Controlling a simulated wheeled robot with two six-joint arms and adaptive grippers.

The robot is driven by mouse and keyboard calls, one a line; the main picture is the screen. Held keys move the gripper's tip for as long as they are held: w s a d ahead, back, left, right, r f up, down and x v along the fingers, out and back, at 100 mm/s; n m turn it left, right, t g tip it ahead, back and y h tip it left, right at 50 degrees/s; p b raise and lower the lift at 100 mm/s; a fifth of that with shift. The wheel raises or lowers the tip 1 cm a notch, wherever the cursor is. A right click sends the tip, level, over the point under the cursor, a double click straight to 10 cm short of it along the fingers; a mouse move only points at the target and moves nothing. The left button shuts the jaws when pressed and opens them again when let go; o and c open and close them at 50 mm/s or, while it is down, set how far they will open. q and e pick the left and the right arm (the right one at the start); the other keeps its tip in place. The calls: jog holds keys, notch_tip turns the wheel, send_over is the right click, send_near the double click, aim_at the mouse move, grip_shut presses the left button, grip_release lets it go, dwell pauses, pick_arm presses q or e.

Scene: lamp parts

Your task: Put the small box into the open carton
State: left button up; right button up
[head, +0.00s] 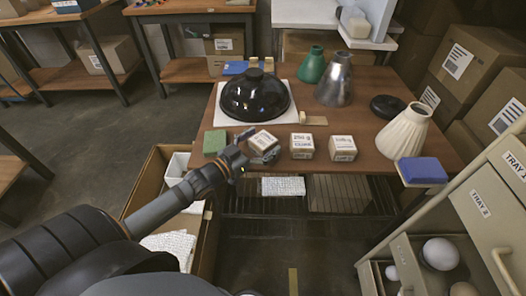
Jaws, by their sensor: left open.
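Three small boxes with printed labels stand near the front edge of the table: a left one (263,141), a middle one (301,146) and a right one (343,148). The left box looks tilted compared with the others. My left gripper (248,155) is open right at the left box, overlapping its lower left side; I cannot tell whether it touches. The open carton (151,172) stands low at the left, in front of the table, partly hidden by my left arm. White containers and white textured pieces show inside it. My right gripper is not in view.
On the table (375,166) are a green block (214,142), a black dome (255,96) on a white board, a green cone (312,65), a metal shade (335,80), a cream shade (405,131) and a blue block (422,170). A drawer cabinet (480,185) stands at the right.

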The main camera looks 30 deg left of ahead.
pick_arm(q)
jog(key=shift+w+r, duration=0.1)
jog(key=c, duration=1.3)
